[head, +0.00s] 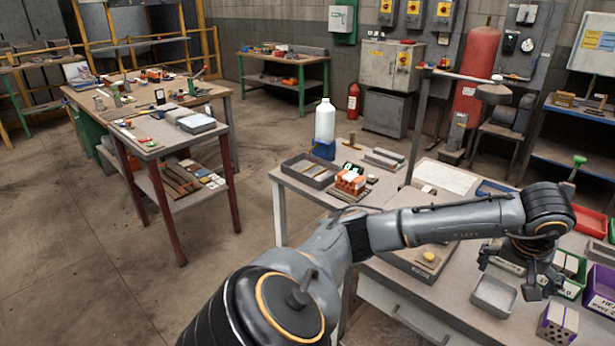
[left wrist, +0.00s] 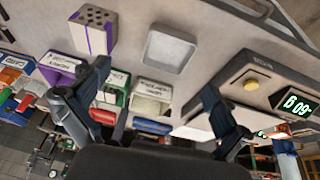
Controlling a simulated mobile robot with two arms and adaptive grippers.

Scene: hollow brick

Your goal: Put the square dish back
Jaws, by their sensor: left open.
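The square dish (head: 493,296), a shallow grey metal tray, lies flat on the workbench (head: 440,300) in the head view. It looks empty and also shows in the left wrist view (left wrist: 168,48). My left gripper (head: 521,283) is open and empty, above the bench close to the dish. In the left wrist view its spread fingers (left wrist: 155,76) point toward the dish, which lies beyond the fingertips, apart from them. My right gripper is out of view.
A purple-and-grey brick with holes (head: 558,322) stands right of the dish. Labelled bins, one purple (head: 602,290), crowd the bench's right side. A scale (left wrist: 270,75) bearing a yellow disc (left wrist: 250,84) stands on the dish's other side.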

